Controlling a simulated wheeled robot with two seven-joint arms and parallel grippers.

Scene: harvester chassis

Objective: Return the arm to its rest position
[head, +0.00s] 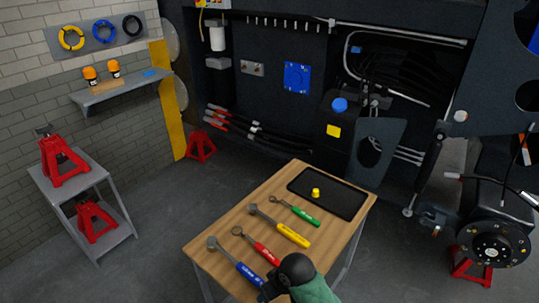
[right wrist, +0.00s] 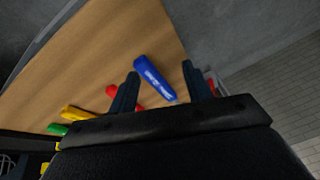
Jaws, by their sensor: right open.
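My right gripper (head: 270,288) is at the near edge of the wooden table, partly hidden behind its own black wrist and green arm link. In the right wrist view its two dark fingers (right wrist: 163,86) stand apart with nothing held between them. The handle of a blue wrench (right wrist: 155,80) lies on the table beyond the fingers and shows in the gap. In the head view this blue wrench (head: 232,261) lies nearest the front left, its handle end close to the gripper. I cannot tell whether they touch. My left gripper is in neither view.
The wooden table (head: 215,230) also holds a red wrench (head: 262,250), a yellow wrench (head: 285,230), a green wrench (head: 297,212) and a black tray (head: 340,200) with a small yellow piece (head: 315,193). A grey cart (head: 120,225) with red stands is left. Floor between is clear.

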